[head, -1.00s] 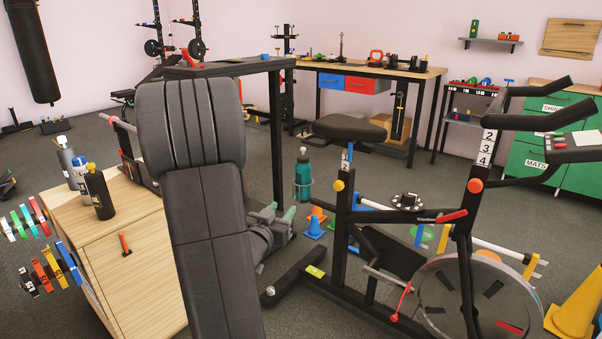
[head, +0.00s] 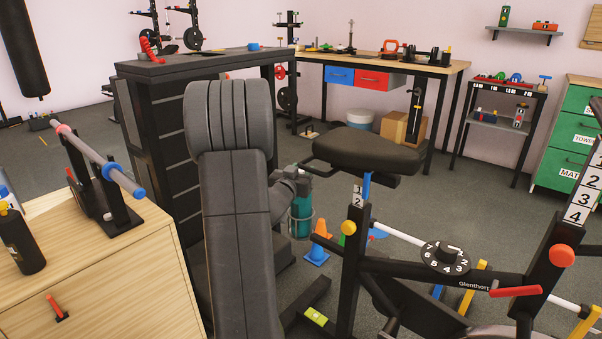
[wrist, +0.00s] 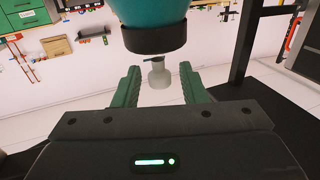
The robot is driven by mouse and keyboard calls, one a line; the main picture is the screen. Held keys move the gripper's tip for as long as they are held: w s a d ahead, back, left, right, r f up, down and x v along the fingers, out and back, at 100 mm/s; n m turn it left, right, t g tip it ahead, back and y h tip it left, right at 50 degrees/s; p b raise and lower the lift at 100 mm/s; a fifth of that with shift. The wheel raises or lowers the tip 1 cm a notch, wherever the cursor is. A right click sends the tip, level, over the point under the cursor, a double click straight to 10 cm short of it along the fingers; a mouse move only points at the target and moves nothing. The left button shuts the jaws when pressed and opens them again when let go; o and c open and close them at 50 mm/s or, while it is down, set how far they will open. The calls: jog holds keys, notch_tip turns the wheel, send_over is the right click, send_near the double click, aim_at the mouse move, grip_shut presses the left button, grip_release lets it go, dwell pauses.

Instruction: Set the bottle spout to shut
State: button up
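The teal bottle (head: 302,214) stands in a wire holder by the exercise bike in the head view; my gripper hides its top. In the wrist view, which looks upside down, the teal body (wrist: 150,10), its black collar (wrist: 155,38) and a pale translucent spout (wrist: 158,76) show. My gripper (wrist: 159,70) is open, with its green fingers on either side of the spout and visible gaps between. I cannot tell whether the spout is open or shut. In the head view my gripper (head: 297,174) is partly hidden by my arm.
The bike's seat (head: 366,150) and numbered dial (head: 446,257) are right of the bottle. A wooden cabinet (head: 120,275) with a barbell stand and a black bottle (head: 22,240) is at left. Small cones (head: 318,252) stand on the floor beside the teal bottle.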

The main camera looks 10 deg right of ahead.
jog(key=shift+c, duration=0.2)
grip_shut()
jog(key=shift+f+b, duration=0.45)
jog(key=shift+f, duration=0.45)
jog(key=shift+o, duration=0.2)
grip_release()
jog(key=shift+s+a+r, duration=0.1)
jog(key=p+v, duration=0.2)
jog(key=v, duration=1.1)
jog(key=shift+s+a+p, duration=0.2)
jog(key=shift+s+p, duration=0.05)
jog(key=shift+p, duration=0.1)
